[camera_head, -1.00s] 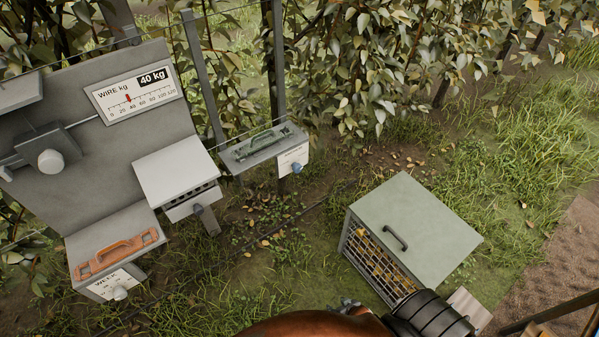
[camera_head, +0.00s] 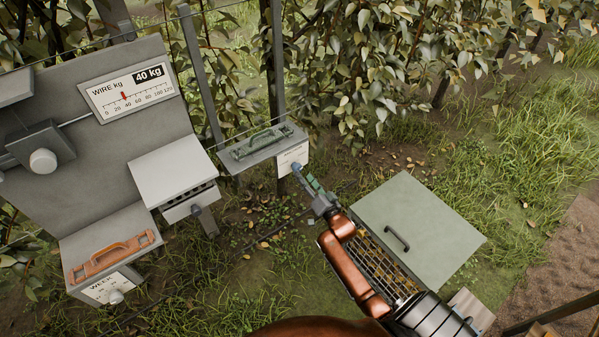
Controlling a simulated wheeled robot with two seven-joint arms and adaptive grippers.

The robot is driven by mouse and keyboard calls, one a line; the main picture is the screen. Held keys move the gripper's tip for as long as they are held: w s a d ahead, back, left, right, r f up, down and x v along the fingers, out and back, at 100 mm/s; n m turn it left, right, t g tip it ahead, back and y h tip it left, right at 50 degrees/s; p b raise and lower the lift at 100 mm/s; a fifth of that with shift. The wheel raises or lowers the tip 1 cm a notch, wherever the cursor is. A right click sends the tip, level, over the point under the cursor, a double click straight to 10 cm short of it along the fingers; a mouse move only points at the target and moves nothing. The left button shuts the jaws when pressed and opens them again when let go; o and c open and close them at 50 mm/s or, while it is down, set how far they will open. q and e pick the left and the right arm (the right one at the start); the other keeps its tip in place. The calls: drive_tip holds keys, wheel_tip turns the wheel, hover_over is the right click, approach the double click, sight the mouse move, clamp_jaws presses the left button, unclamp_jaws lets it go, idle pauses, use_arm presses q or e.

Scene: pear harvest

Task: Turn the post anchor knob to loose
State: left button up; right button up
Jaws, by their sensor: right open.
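A small blue knob (camera_head: 296,168) sits on the front of a grey box (camera_head: 236,165) beside a metal post (camera_head: 277,60). A white label (camera_head: 291,157) is just above the knob; its print is too small to read. A green handled piece (camera_head: 262,141) lies on top of the box. My right gripper (camera_head: 306,180) is open, reaching up from the lower right with its fingertips close to the blue knob. I cannot tell whether they touch it. My left gripper is not in view.
A grey panel carries a wire gauge (camera_head: 130,90) reading 40 kg and a white knob (camera_head: 43,161). A white-topped box (camera_head: 170,165) and an orange-handled box (camera_head: 75,245) stand at left.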

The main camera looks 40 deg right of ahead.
sight(299, 170)
drive_tip(key=shift+w+d+f+b, duration=0.1)
drive_tip(key=shift+w+d+b, duration=0.1)
drive_tip(key=shift+w, duration=1)
drive_tip(key=shift+w+d+b, duration=0.1)
drive_tip(key=shift+w+b, duration=0.1)
drive_tip(key=shift+w, duration=0.95)
drive_tip(key=c, duration=1.2)
